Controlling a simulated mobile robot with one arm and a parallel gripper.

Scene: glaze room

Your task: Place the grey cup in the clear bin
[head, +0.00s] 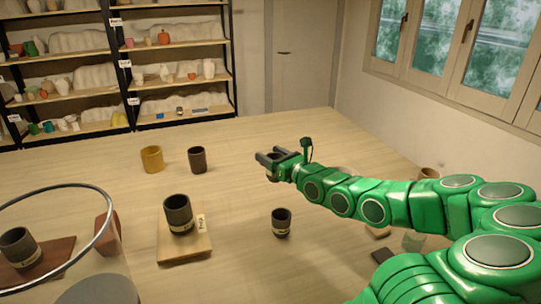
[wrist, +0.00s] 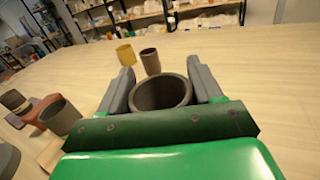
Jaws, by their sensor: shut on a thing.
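My gripper (head: 281,158) is over the middle of the table in the head view. In the wrist view its two grey fingers (wrist: 160,88) are on either side of a grey cup (wrist: 160,95), shut on it. The cup is upright with its round mouth showing. In the head view the held cup is hard to make out at the jaws. The clear bin (head: 112,212), a see-through round vessel with a grey rim, is at the lower left of the head view, well apart from my gripper and partly cut off.
A dark cup (head: 178,214) stands on a wooden board (head: 185,247). Another dark cup (head: 281,222) stands nearer my arm. A yellow cup (head: 152,159) and a brown cup (head: 197,159) stand further back. A dark cup (head: 18,247) shows through the bin's outline; inside or behind is unclear.

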